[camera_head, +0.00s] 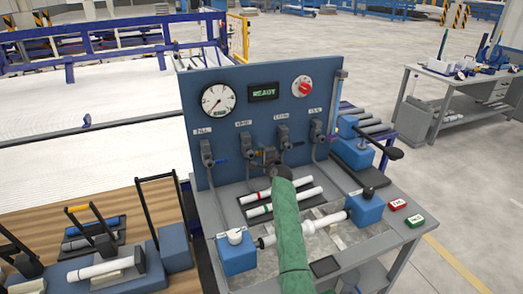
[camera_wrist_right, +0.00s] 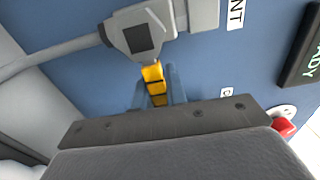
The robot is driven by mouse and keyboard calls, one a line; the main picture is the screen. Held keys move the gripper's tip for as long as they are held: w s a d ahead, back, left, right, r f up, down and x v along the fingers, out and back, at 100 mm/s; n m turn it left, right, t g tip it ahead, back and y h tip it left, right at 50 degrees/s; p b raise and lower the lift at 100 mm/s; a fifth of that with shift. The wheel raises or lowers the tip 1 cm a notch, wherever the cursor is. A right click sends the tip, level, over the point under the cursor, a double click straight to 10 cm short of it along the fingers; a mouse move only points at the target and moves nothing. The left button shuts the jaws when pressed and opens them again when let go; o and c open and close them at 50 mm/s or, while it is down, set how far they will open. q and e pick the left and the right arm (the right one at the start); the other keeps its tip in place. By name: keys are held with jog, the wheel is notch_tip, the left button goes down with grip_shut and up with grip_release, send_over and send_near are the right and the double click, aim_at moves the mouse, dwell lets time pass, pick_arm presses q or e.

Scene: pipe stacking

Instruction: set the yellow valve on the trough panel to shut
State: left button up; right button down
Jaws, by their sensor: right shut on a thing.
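The yellow valve handle (camera_wrist_right: 154,84) shows in the right wrist view, projecting from a grey valve body (camera_wrist_right: 143,36) on the blue panel. My right gripper (camera_wrist_right: 160,94) has its fingers around this handle and is shut on it. In the head view my right gripper (camera_head: 268,160) is a dark shape at the panel's front, at the end of my green-sleeved arm. The yellow handle is hidden or too small to make out there. The blue trough panel (camera_head: 262,106) carries a row of several valves. My left gripper is not in view.
The panel has a gauge (camera_head: 218,100), a READY display (camera_head: 263,92) and a red knob (camera_head: 302,87). Below it, pipes with red and green bands (camera_head: 258,196) lie on a dark mat. A white pipe (camera_head: 325,222) sits between blue blocks. Red (camera_head: 397,204) and green (camera_head: 415,221) labelled blocks lie at the right.

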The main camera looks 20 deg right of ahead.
jog(key=shift+f, duration=0.1)
jog(key=c, duration=1.4)
grip_release()
jog(key=shift+c, duration=0.2)
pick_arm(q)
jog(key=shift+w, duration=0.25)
pick_arm(e)
jog(key=shift+s, duration=0.1)
